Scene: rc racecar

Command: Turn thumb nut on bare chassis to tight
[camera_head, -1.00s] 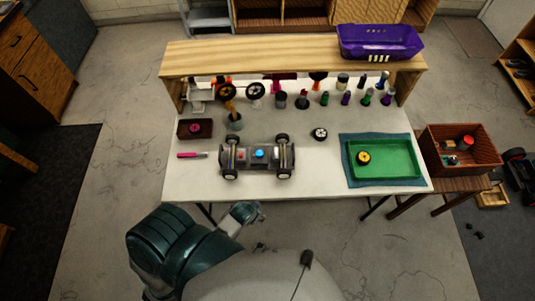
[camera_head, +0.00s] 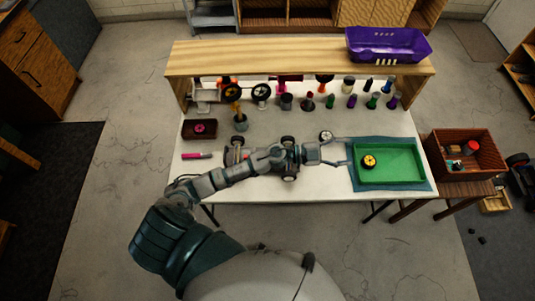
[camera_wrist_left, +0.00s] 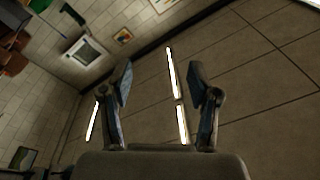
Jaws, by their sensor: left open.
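The bare chassis (camera_head: 235,155) sits on the white table left of centre in the head view, with wheels at its corners. My left arm lies across its middle and hides most of it. The blue knob on top, seen earlier, is hidden now, so I cannot tell how any nut is turned. My left gripper (camera_head: 342,150) is open and empty, pointing right, between the chassis and the green tray. In the left wrist view the two fingers (camera_wrist_left: 160,78) are spread with nothing between them. My right gripper is not in view.
A loose wheel (camera_head: 326,135) is by the gripper's upper finger. Several bottles and a wooden shelf (camera_head: 300,60) line the back.

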